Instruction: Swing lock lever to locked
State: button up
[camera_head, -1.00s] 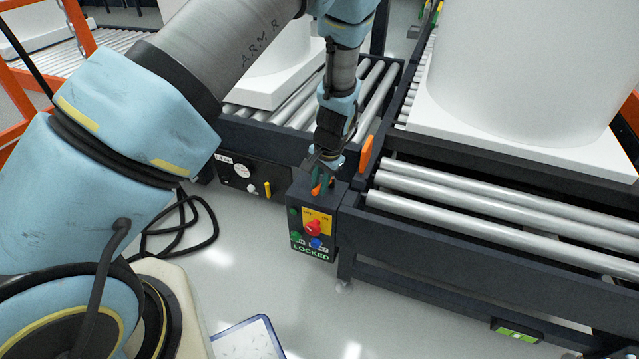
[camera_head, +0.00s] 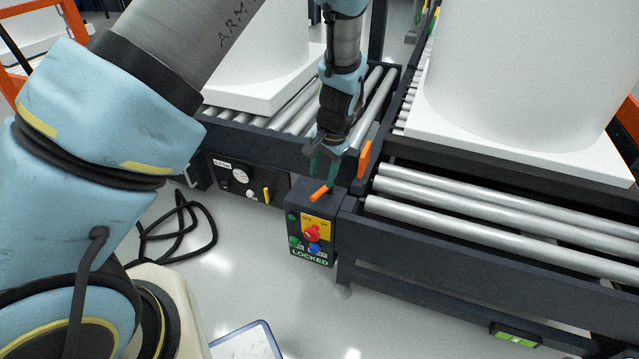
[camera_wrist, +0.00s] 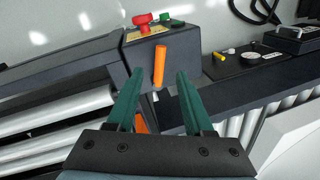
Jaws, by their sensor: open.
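The orange lock lever (camera_head: 320,194) sits on top of the dark control box (camera_head: 296,244), tilted in the body view. The front of the box reads "LOCKED". In the wrist view the lever (camera_wrist: 159,66) shows between the two green fingertips of my gripper (camera_wrist: 159,75), with gaps on both sides. In the body view my gripper (camera_head: 322,172) is just above the lever, fingers apart and pointing down. It is open and holds nothing. The lever's base is partly hidden.
A red knob (camera_head: 311,233) and green and blue buttons are on the box front. An orange upright piece (camera_head: 365,159) stands on the conveyor frame close behind. A gauge panel (camera_head: 248,180) is to the left. Roller conveyors carry large white tanks (camera_head: 510,70).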

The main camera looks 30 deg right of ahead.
jog(key=r, duration=0.4)
jog(key=shift+s+d, duration=0.1)
jog(key=shift+s, duration=0.25)
jog(key=w+a+r+n, duration=0.2)
jog(key=a+r, duration=0.1)
jog(key=a, duration=0.4)
jog(key=w+a+r+n+g, duration=0.1)
jog(key=w+a+r+n, duration=0.15)
jog(key=a, duration=0.35)
jog(key=w+a+r+n, duration=0.2)
jog(key=a+r, duration=0.1)
jog(key=a, duration=0.4)
jog(key=s+a+r+n+h, duration=0.1)
jog(key=s+a+r+n, duration=0.2)
jog(key=a, duration=0.6)
jog(key=s+a+r+n, duration=0.3)
jog(key=a, duration=0.6)
notch_tip(320, 180, up, 18)
jog(key=p, duration=1.8)
jog(key=shift+f+t, duration=0.2)
jog(key=shift+t, duration=0.1)
